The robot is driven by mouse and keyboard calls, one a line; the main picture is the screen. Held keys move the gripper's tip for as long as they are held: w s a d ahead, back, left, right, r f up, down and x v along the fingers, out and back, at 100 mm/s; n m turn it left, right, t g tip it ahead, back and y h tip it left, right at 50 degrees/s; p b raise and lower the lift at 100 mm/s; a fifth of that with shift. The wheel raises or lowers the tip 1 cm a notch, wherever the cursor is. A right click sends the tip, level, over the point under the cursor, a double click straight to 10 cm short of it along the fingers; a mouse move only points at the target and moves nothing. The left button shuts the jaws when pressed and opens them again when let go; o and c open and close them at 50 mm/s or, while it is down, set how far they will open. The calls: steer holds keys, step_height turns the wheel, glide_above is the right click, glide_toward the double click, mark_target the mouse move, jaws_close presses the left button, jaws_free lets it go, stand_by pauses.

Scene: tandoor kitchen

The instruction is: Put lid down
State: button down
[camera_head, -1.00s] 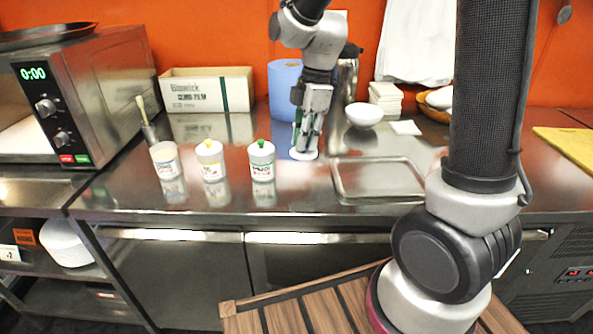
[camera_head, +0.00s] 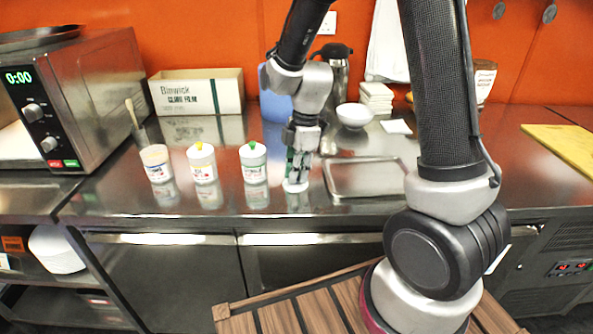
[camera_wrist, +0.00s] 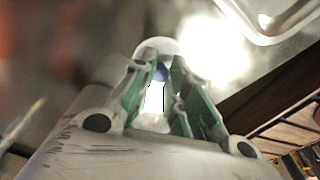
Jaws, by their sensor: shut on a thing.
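A white round lid (camera_head: 296,187) is at the fingertips of my gripper (camera_head: 299,170), low over the steel counter just left of the metal tray. The wrist view shows the lid's white edge (camera_wrist: 158,46) and a dark blue knob (camera_wrist: 161,72) between the fingers of my gripper (camera_wrist: 158,85). My gripper points down and is shut on the lid. I cannot tell whether the lid touches the counter. To the left stands a white jar (camera_head: 158,169) with a beige top and no visible knob.
A yellow-knobbed jar (camera_head: 203,171) and a green-knobbed jar (camera_head: 254,172) stand left of my gripper. A shallow metal tray (camera_head: 333,190) lies to its right, with a white bowl (camera_head: 354,115) behind. The counter (camera_head: 235,204) in front of the jars is clear.

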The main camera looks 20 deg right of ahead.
steer(key=c, duration=1.4)
jaws_free()
step_height(320, 180, up, 11)
steer(key=d, duration=0.2)
steer(key=shift+s+d+r+m+t+h, duration=0.3)
steer(key=shift+s+d+r+m+t, duration=0.45)
steer(key=shift+s+d+r+m, duration=1.8)
steer(key=shift+s+d+r+m+t+h, duration=0.3)
steer(key=shift+s+d+r+m+t, duration=0.4)
steer(key=shift+s+d+m, duration=2)
steer(key=shift+s+d+r+m+t+h, duration=0.3)
steer(key=shift+s+d+r+m+t, duration=1)
steer(key=shift+s+m, duration=2.95)
steer(key=shift+a+r+g, duration=0.25)
steer(key=shift+r+g, duration=0.1)
steer(key=shift+g, duration=0.2)
